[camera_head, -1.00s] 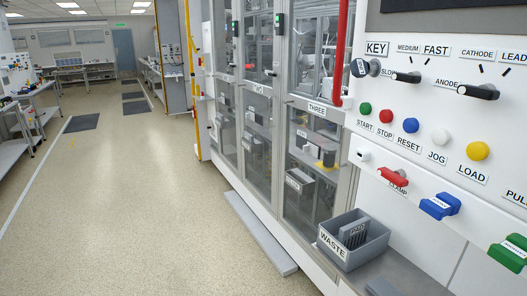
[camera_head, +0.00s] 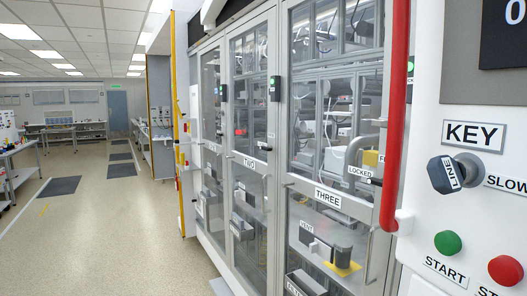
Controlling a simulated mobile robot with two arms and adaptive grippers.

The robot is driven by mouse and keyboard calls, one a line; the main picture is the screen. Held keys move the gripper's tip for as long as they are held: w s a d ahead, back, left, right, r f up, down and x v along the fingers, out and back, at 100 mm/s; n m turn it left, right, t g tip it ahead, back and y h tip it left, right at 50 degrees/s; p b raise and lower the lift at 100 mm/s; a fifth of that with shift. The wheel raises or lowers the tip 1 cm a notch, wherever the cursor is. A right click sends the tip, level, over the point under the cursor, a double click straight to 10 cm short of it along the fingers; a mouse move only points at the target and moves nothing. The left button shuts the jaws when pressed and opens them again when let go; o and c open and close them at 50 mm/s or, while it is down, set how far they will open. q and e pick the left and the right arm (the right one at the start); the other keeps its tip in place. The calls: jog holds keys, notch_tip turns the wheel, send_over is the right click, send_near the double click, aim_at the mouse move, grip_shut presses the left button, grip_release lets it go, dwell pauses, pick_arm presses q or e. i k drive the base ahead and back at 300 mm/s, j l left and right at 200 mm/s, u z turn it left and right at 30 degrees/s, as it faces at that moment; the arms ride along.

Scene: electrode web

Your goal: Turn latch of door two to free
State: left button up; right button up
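Door two (camera_head: 249,205) is a tall glass door in a grey metal frame, in the middle of the head view. It looks shut. Its TWO label (camera_head: 249,163) is on the crossbar at mid height. A small dark part (camera_head: 265,147) sits near the door's right edge, just above the crossbar; it may be the latch, but it is too small to tell its position. A black box with a green light (camera_head: 274,88) is on the frame between doors two and three. Neither of my grippers is in view.
Door three (camera_head: 322,240) stands nearer, with a LOCKED label (camera_head: 360,172) at its right. A red vertical pipe (camera_head: 396,120) and the control panel with a KEY switch (camera_head: 457,173) fill the right. Open floor (camera_head: 120,240) lies along the left.

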aim_at(266, 170)
jog(key=i+j, duration=0.35)
jog(key=i, duration=0.15)
jog(key=i+j+z, duration=0.15)
jog(key=i+j, duration=0.25)
jog(key=i, duration=0.1)
